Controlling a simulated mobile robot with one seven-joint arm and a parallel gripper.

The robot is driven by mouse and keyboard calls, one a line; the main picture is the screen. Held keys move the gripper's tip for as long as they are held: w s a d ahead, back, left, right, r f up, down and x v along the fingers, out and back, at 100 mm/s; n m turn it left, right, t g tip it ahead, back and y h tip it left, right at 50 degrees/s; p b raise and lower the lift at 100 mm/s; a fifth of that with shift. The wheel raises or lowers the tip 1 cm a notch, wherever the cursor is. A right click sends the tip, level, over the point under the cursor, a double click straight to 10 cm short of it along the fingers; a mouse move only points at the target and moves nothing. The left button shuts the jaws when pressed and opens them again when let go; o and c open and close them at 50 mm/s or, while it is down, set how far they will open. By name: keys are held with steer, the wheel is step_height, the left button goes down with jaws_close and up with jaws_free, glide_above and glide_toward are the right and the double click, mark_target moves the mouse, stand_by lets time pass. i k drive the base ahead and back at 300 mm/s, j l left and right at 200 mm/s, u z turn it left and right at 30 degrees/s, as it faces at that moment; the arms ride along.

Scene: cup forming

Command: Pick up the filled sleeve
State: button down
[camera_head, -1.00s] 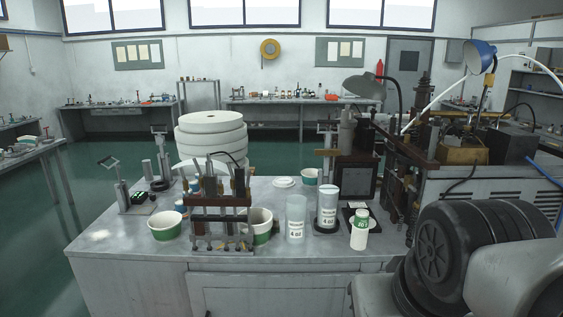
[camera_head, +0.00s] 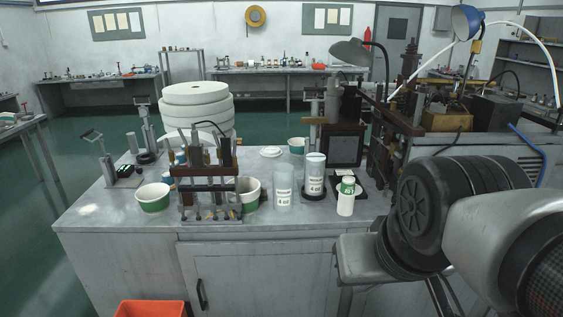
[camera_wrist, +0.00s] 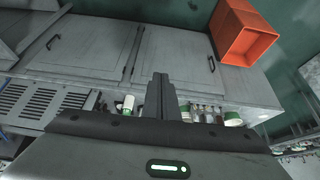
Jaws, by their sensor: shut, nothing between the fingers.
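Two "4 oz" sleeves stand upright on the workbench in the head view. One clear-sided sleeve (camera_head: 283,188) stands directly on the bench. The other sleeve (camera_head: 314,176), behind it to the right, stands on a dark round base and looks pale and white-topped, as if filled; its contents are not clear. A white bottle with a green label (camera_head: 346,197) stands to its right. My gripper (camera_wrist: 160,78) shows in the wrist view, its fingers together and empty, in front of the cabinet doors and well away from the sleeves. The sleeves are too small to pick out there.
A dark rack (camera_head: 208,171) and green-banded paper cups (camera_head: 153,198) stand left of the sleeves. White stacked rolls (camera_head: 196,105) are behind. Machinery with a lamp (camera_head: 350,52) crowds the right. An orange bin (camera_head: 150,308) is below the bench front. The front bench strip is clear.

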mark_target(315, 164)
steer(key=i+l, duration=0.1)
steer(key=i, duration=0.6)
steer(key=i+l, duration=0.1)
steer(key=i, duration=0.6)
